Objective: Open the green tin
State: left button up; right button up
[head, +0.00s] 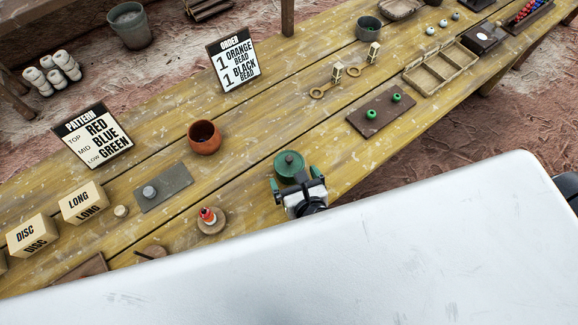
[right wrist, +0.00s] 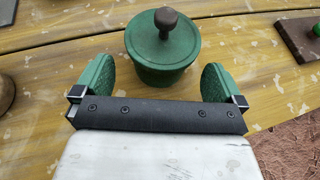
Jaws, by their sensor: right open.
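The green tin (head: 288,165) stands upright near the front edge of the wooden table, with its lid on and a dark round knob on top. It also shows in the right wrist view (right wrist: 163,50), straight ahead of the jaws. My right gripper (head: 297,187) is at the near side of the tin. Its two green-padded fingers (right wrist: 158,85) are spread wide, one to each side of the tin's near side, with nothing between them but the gap in front of the tin. My left gripper is not in view.
A brown board with two green beads (head: 381,116) lies to the right. A red-brown bowl (head: 204,137) stands to the left, and a round wooden piece bearing a small red item (head: 208,218) lies nearer left. Table space around the tin is clear.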

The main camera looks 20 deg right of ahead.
aim_at(292, 162)
jog(key=x, duration=0.3)
jog(key=shift+w+f, duration=0.15)
jog(key=shift+w, duration=0.2)
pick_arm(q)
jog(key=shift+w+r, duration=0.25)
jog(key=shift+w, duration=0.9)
pick_arm(e)
jog(key=c, duration=0.7)
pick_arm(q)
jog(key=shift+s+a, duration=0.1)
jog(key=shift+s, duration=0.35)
pick_arm(e)
jog(key=shift+c, duration=0.9)
jog(key=shift+r, duration=0.25)
jog(key=shift+c, duration=1.2)
jog(key=shift+r+p, duration=0.3)
jog(key=shift+r, duration=0.1)
jog(key=r, duration=0.2)
jog(key=s+r+p, duration=0.1)
jog(key=shift+d+r, duration=0.25)
jog(key=shift+d, duration=0.05)
pick_arm(q)
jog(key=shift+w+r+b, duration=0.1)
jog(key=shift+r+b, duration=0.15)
jog(key=shift+b, duration=0.2)
pick_arm(e)
jog(key=s+d+r, duration=0.5)
jog(key=s+r, duration=0.1)
jog(key=s, duration=0.3)
jog(key=shift+d, duration=0.2)
